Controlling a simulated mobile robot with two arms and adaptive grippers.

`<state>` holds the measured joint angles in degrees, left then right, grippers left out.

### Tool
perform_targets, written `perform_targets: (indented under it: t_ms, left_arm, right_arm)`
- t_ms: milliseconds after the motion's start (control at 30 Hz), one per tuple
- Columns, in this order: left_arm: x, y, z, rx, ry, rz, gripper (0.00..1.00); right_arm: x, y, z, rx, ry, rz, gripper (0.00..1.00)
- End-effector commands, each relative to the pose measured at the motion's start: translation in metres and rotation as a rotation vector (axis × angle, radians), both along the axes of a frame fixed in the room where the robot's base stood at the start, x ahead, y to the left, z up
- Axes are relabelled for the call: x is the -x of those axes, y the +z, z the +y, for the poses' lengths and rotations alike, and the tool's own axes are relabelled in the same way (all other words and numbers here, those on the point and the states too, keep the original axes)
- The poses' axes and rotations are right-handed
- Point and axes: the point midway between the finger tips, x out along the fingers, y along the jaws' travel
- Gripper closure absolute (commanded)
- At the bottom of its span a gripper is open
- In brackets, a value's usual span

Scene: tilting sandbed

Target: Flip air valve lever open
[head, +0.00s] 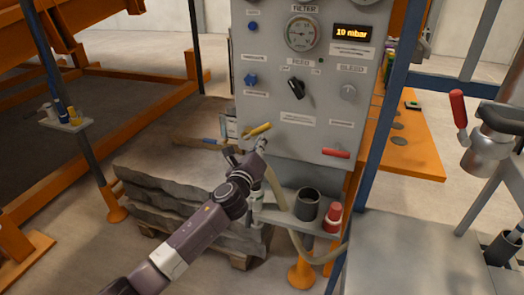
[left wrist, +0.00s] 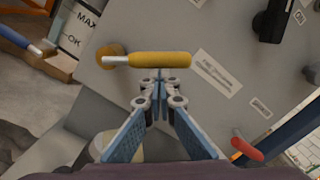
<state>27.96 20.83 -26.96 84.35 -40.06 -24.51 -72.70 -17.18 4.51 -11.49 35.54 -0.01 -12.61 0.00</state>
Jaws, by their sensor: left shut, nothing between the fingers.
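A yellow lever (head: 258,130) sits at the lower left of the grey control panel (head: 290,125). In the left wrist view the yellow lever (left wrist: 160,59) lies across the picture, its bare metal end by a round brass-coloured fitting (left wrist: 110,55). My left gripper (head: 247,155) is just below the lever in the head view. In the left wrist view its fingertips (left wrist: 160,80) are together and empty, right at the lever's lower edge; I cannot tell whether they touch it. A red lever (head: 335,153) sits at the panel's lower right.
The panel carries a gauge (head: 302,33), a display reading 10 mbar (head: 352,32) and a black knob (head: 296,88). A blue post (head: 384,120) stands at the right.

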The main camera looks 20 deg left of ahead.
Motion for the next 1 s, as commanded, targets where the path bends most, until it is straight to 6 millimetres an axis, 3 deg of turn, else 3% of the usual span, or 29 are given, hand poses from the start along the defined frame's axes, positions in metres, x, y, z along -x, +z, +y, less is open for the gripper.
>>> perform_targets:
  t_ms: [33, 500, 1000]
  left_arm:
    - [0.000, 0.009, 0.002, 0.046, 0.002, -0.003, 1.00]
    - [-0.001, 0.036, 0.024, 0.490, 0.004, 0.015, 1.00]
    - [-0.002, 0.048, 0.047, 0.841, 0.004, 0.027, 1.00]
  right_arm:
    - [0.000, 0.006, 0.000, 0.000, 0.000, 0.000, 0.60]
    - [0.000, 0.032, -0.001, 0.001, 0.000, 0.000, 0.60]
    - [0.000, 0.048, -0.002, 0.002, 0.000, 0.001, 0.60]
